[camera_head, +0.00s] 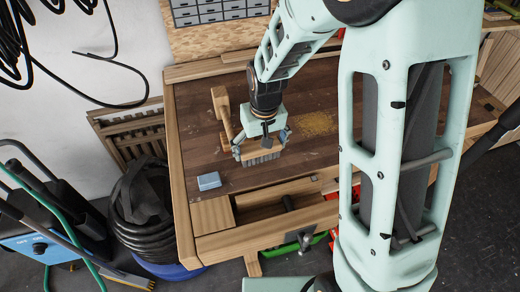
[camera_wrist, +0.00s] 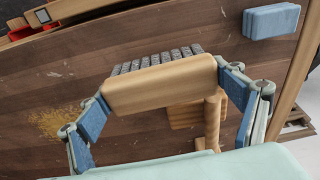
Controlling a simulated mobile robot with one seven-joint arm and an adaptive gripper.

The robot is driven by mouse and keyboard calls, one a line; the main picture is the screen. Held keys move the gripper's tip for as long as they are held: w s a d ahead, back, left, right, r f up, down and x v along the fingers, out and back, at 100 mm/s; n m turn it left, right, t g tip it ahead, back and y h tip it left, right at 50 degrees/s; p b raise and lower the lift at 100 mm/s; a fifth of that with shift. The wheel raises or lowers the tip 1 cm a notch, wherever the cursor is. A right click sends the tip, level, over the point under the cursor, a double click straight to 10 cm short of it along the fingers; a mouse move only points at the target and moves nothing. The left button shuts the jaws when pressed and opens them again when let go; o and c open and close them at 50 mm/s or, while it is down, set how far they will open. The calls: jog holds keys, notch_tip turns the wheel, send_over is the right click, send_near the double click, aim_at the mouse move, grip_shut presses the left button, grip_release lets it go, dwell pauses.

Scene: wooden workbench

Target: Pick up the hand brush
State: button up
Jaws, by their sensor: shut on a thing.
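The hand brush has a pale wooden block and dark grey bristles. In the head view it is at the bench's middle (camera_head: 262,157), partly covered by my gripper (camera_head: 261,143). In the wrist view the brush's wooden block (camera_wrist: 160,87) spans between my two blue-padded fingers, one at each end, with the bristles along its far side. My gripper is shut on the brush. I cannot tell whether the brush touches the bench top or is just above it.
A wooden mallet (camera_head: 221,104) stands close to the left of my gripper. A blue block (camera_head: 209,181) lies near the workbench's (camera_head: 190,130) front left. Yellowish shavings (camera_head: 317,123) lie to the right. An open drawer (camera_head: 270,206) is below the front edge.

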jog(key=s+a+r+p, duration=0.4)
jog(key=s+a+r, duration=0.2)
jog(key=s+r, duration=0.4)
jog(key=s, duration=0.2)
jog(key=shift+s+p, duration=0.3)
jog(key=shift+s, duration=0.1)
jog(key=shift+d, duration=0.1)
jog(key=o, duration=0.5)
jog(key=c, duration=0.3)
jog(key=shift+w, duration=0.15)
